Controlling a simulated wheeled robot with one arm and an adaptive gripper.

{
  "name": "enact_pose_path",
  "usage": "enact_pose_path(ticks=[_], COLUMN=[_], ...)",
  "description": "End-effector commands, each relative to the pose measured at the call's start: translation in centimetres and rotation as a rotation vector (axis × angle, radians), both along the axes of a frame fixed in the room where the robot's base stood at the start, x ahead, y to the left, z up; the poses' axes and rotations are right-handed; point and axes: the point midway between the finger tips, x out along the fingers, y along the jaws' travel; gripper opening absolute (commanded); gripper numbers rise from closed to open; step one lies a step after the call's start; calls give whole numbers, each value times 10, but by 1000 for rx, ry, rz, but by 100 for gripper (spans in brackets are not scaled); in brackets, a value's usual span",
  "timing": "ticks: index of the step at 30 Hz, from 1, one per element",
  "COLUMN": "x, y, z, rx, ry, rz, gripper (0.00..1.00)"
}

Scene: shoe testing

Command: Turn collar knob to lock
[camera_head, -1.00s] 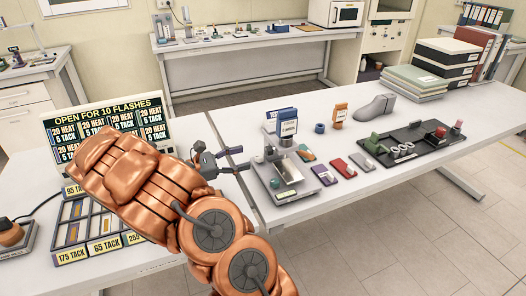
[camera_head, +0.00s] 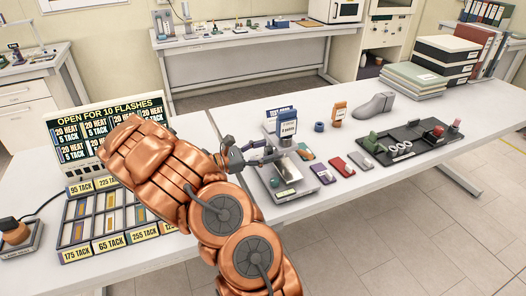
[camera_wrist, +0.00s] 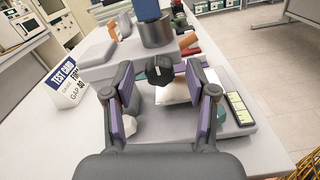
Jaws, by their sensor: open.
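My gripper (camera_head: 272,150) is at the left side of the stand, level with the collar. In the wrist view my gripper (camera_wrist: 159,72) is open, with a finger on either side of the knob and visible gaps between. The knob is hidden in the head view.
A test card (camera_wrist: 65,82) stands left of the fingers in the wrist view. Several coloured cards, including a red one (camera_head: 342,167), lie right of the stand. A black tray (camera_head: 420,150) is farther right. A compartment tray (camera_head: 75,208) and a sign (camera_head: 105,125) are left.

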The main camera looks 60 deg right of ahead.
Motion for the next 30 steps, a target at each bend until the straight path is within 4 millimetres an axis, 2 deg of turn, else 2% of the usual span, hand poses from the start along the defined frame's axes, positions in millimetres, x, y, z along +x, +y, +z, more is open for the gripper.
enact_pose_path(ticks=[2, 18, 30], x=[0, 0, 0], y=[0, 0, 0], z=[0, 0, -4], rx=[0, 1, -34], ry=[0, 1, -51], rz=[0, 0, 1], gripper=[56, 0, 0])
